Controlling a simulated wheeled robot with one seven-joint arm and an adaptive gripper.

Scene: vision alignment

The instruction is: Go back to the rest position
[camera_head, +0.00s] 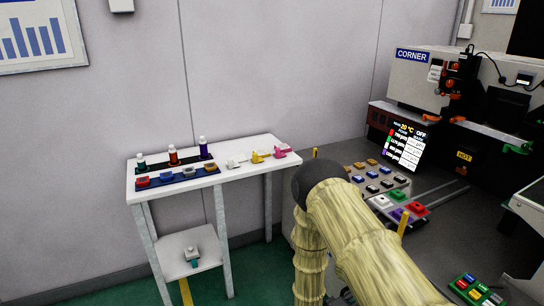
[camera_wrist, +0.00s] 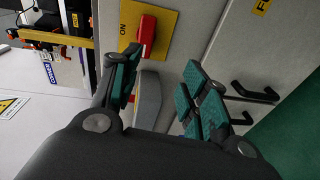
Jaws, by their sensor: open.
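My gripper (camera_wrist: 163,64) shows in the wrist view with its two teal-padded fingers spread apart. Nothing is between the pads. Beyond the fingertips is a red switch handle (camera_wrist: 147,31) on a yellow plate (camera_wrist: 172,30) marked "ON", apart from the gripper as far as I can tell. In the head view my arm, with a bamboo-like surface and a dark joint, rises from the lower right in front of the bench. My gripper is not visible there.
A white side table (camera_head: 240,170) holds small bottles and coloured parts. The grey bench (camera_head: 345,153) carries coloured blocks, near the black machine (camera_head: 470,150) with a lit screen (camera_head: 403,145). Black handles (camera_wrist: 255,93) are on the grey cabinet.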

